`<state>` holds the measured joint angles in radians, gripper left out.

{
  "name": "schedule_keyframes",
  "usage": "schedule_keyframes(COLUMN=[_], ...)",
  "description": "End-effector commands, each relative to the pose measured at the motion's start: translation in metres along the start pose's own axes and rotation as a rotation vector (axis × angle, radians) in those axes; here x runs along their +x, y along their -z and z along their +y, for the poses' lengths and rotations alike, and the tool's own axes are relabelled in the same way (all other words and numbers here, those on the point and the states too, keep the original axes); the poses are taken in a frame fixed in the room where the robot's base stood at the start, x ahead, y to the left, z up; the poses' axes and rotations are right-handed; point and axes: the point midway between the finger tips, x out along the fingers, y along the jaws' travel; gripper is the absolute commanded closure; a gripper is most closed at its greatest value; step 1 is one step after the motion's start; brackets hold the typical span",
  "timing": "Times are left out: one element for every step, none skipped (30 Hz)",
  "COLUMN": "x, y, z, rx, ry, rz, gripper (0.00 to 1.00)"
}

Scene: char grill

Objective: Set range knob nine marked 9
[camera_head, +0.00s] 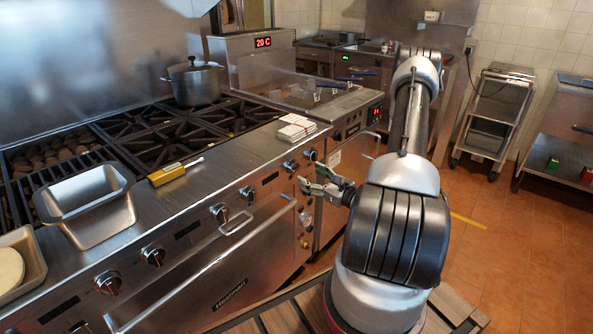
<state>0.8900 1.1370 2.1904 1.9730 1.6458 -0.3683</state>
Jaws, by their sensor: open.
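The range front carries a row of round metal knobs running from the lower left to the upper right. Two of them, the right-end knob (310,154) and the knob beside it (290,165), are nearest my gripper. The marking 9 is not legible, so I cannot tell which knob is nine. I cannot tell whether a finger touches the panel. Other knobs (247,193) sit farther left.
An oven door handle (241,247) sticks out below the panel. On the range top are a metal pan (88,213), a yellow tool (167,174), stacked white cloths or papers (297,127) and a lidded pot (194,84). A fryer (352,104) stands right of the range. Tiled floor is open at right.

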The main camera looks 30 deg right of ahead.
Motion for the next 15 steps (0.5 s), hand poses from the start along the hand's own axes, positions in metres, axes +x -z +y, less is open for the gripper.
schedule_keyframes(x=[0.008, 0.013, 0.021, 0.026, 0.031, 0.038, 0.043, 0.047, 0.053, 0.056, 0.059, 0.062, 0.064, 0.066, 0.067], y=[-0.001, -0.001, -0.001, -0.001, -0.001, -0.001, -0.001, -0.001, -0.001, 0.000, -0.001, -0.001, -0.001, -0.001, -0.001], z=[0.001, 0.002, 0.002, 0.002, 0.002, 0.002, 0.002, 0.002, 0.002, 0.002, 0.002, 0.002, 0.002, 0.002, 0.002], rx=[-0.002, -0.002, -0.002, -0.002, -0.002, -0.002, -0.001, -0.001, -0.002, -0.002, -0.001, 0.000, 0.000, 0.001, 0.001], ry=[-0.005, -0.006, -0.006, -0.007, -0.007, -0.007, -0.007, -0.007, -0.006, -0.006, -0.006, -0.006, -0.005, -0.005, -0.005], rz=[-0.001, -0.002, -0.002, -0.002, -0.001, -0.001, -0.001, -0.001, 0.000, 0.000, 0.000, 0.000, 0.000, 0.000, 0.000], gripper=[0.36, 0.36, 0.36, 0.36, 0.36, 0.36, 0.36, 0.36, 0.36, 0.36, 0.36, 0.36, 0.36, 0.36, 0.36])
